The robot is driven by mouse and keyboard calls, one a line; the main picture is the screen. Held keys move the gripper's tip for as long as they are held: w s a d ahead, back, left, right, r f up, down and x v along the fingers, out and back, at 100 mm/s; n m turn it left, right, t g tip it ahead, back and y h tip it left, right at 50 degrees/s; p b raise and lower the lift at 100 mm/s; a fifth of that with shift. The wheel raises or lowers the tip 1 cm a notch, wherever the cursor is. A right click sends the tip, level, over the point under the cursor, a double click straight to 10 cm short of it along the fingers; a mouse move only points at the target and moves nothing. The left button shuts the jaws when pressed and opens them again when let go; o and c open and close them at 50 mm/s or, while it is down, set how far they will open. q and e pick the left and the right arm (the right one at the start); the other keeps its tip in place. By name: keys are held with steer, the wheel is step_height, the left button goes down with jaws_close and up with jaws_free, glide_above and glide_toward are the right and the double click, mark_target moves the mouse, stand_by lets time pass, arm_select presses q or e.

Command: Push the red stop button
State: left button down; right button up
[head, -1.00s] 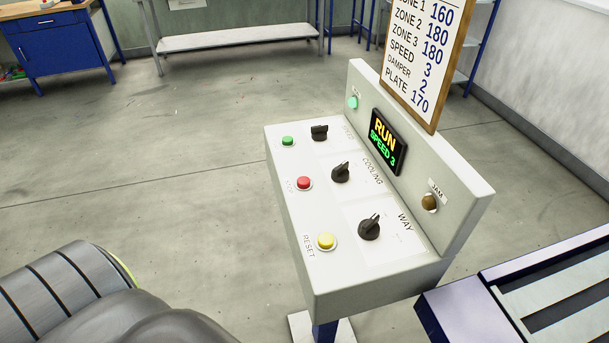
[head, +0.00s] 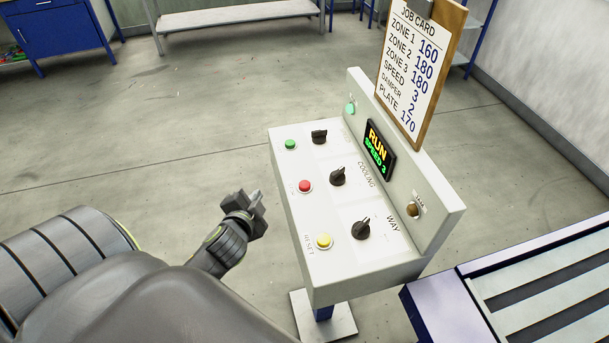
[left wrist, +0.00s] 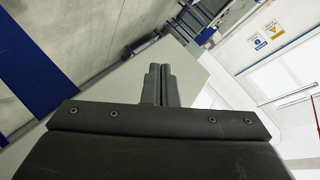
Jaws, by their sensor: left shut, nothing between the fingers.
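The red stop button (head: 305,186) sits on the top face of the grey control panel (head: 300,262), between a green button (head: 290,145) and a yellow reset button (head: 324,241). My left gripper (head: 255,199) is to the left of the panel in the head view, apart from the red button. Its fingers are shut and empty. In the left wrist view the two fingers (left wrist: 160,84) are together, with a pale grey surface behind them. The button does not show in that view. My right gripper is not in view.
Black knobs, one at the cooling label (head: 338,176), stand right of the buttons. The display (head: 379,150) reads RUN SPEED 3. A job card (head: 415,70) rises behind it. A slatted blue-framed table (head: 430,309) stands at lower right. Floor left of the panel is clear.

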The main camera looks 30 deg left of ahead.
arm_select(q)
steer(key=w+d+r+m+t+h, duration=0.2)
steer(key=r+m+t+h, duration=0.1)
steer(key=r+m, duration=0.3)
steer(key=w+d+r+m+t+h, duration=0.3)
steer(key=r+m, duration=0.1)
steer(key=r, duration=0.4)
steer(key=w+d+r+m+t+h, duration=0.2)
steer(key=r+m+t+h, duration=0.1)
steer(key=r+m, duration=0.35)
steer(key=s+d+r+m+g+h+p, duration=0.3)
steer(key=d+m+g+h, duration=0.75)
steer(key=m, duration=1.25)
steer(key=a+f+m+g+y, duration=0.2)
steer(key=a+m+g+y, duration=0.1)
steer(key=a+m+y, duration=0.3)
steer(key=a+y, duration=0.1)
steer(key=y, duration=0.1)
steer(key=shift+w+f+y, duration=0.25)
steer(key=shift+y, duration=0.1)
steer(key=shift+f, duration=0.1)
